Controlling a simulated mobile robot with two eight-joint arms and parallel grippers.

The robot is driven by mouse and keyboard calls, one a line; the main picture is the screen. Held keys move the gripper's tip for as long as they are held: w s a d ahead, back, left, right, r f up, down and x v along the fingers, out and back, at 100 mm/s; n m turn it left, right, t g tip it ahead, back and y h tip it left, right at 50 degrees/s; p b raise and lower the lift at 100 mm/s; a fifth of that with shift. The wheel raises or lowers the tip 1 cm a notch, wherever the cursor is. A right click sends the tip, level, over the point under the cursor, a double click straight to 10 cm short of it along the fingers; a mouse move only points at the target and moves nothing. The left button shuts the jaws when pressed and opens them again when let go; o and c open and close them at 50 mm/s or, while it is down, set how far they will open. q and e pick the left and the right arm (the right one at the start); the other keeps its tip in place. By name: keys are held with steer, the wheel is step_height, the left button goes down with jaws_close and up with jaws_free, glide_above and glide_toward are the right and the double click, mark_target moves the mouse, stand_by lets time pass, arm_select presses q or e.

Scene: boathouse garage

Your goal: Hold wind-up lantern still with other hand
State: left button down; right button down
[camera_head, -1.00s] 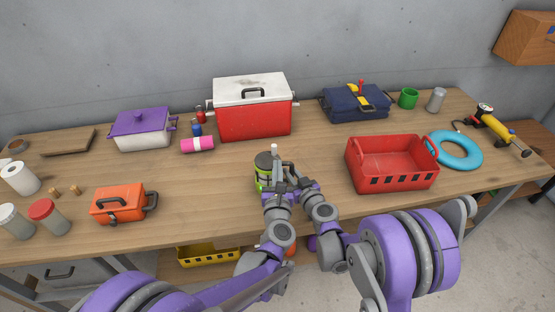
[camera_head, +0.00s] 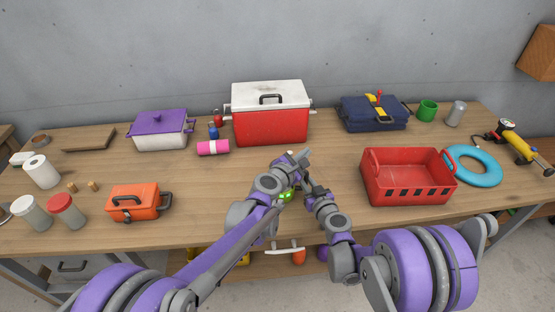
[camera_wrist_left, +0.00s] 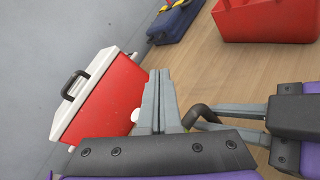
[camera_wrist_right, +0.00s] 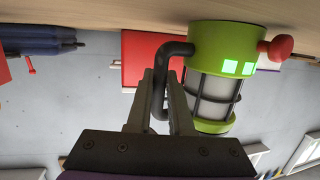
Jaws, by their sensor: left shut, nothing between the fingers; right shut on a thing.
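The green wind-up lantern (camera_wrist_right: 212,80) shows large in the right wrist view, with a caged pale body, two glowing green squares and a red knob. In the head view only a bit of the lantern (camera_head: 286,195) shows, because my left arm covers the rest. My right gripper (camera_wrist_right: 160,85) is shut on its dark curved handle (camera_wrist_right: 174,50). The handle also shows in the left wrist view (camera_wrist_left: 203,112). My left gripper (camera_wrist_left: 158,80) is shut and empty, just above and beside the lantern and close to my right gripper. I cannot tell whether the lantern's base touches the table.
A red cooler (camera_head: 270,125) with a white lid stands behind the grippers. A red basket (camera_head: 408,192) stands to the right, and an orange toolbox (camera_head: 138,203) is at the left. The wooden table (camera_head: 210,185) is clear between toolbox and grippers.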

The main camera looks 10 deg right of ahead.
arm_select(q)
steer(key=w+a+r+m+g+h, duration=0.2)
steer(key=w+a+r+m+g, duration=0.15)
steer(key=m, duration=0.25)
steer(key=s+a+f+n+g+h, duration=0.2)
steer(key=a+f+g+h, duration=0.1)
steer(key=a, duration=0.6)
steer(key=s+a+f+n+g+h, duration=0.2)
steer(key=s+a+g+h, duration=0.1)
steer(key=a, duration=0.6)
steer(key=d, duration=0.4)
steer(key=w+d, duration=0.1)
steer(key=d, duration=0.3)
steer(key=w+d, duration=0.1)
steer(key=d, duration=0.4)
steer(key=shift+w+d+f, duration=0.1)
steer(key=shift+w+f, duration=0.05)
steer(key=shift+w, duration=0.1)
